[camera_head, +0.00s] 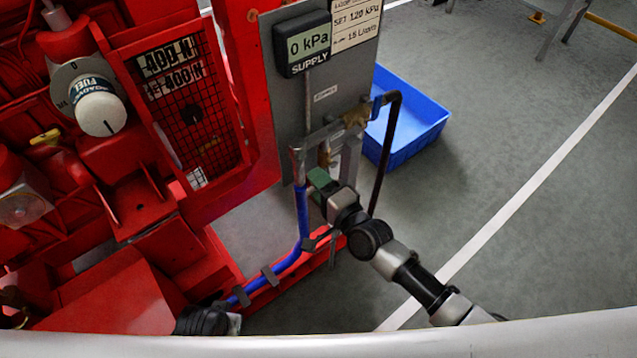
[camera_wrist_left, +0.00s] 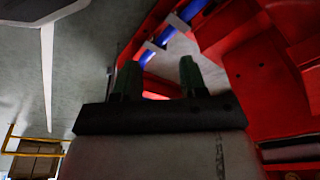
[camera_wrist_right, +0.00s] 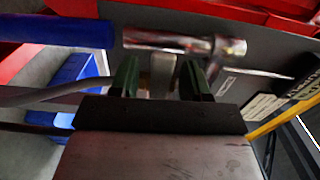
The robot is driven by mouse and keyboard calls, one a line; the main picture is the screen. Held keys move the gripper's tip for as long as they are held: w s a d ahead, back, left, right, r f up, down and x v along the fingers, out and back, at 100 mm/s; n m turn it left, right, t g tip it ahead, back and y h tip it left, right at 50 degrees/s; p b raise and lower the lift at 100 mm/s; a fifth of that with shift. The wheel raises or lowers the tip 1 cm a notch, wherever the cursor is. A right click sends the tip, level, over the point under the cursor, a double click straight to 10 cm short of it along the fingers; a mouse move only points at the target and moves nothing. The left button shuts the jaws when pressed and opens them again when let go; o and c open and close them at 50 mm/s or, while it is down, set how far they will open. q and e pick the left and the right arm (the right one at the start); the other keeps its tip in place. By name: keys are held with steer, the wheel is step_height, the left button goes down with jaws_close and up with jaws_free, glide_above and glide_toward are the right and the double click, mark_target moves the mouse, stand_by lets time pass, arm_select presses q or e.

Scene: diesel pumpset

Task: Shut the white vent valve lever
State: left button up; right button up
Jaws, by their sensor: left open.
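A pale, whitish lever (camera_wrist_right: 162,72) shows in the right wrist view below a shiny metal pipe fitting (camera_wrist_right: 185,43). I take it as the vent valve lever. In the head view it is too small and covered to make out clearly. My right gripper (camera_head: 322,180) is at the pipework below the grey panel. In the right wrist view its green fingers (camera_wrist_right: 160,80) stand apart, one on each side of the lever, with a gap on the left; contact on the right is unclear. My left gripper (camera_wrist_left: 158,80) is open and empty near the red frame and blue hose.
The grey panel (camera_head: 345,70) carries a gauge (camera_head: 302,44) reading 0 kPa. A blue hose (camera_head: 303,215) runs down. A blue bin (camera_head: 425,120) stands behind; floor on the right is clear.

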arm_select(q)
steer(key=f, duration=0.1)
steer(key=f+p, duration=0.1)
steer(key=shift+s+a+f, duration=0.1)
steer(key=shift+s+f, duration=0.25)
arm_select(e)
steer(key=v, duration=1.1)
steer(key=shift+a, duration=0.1)
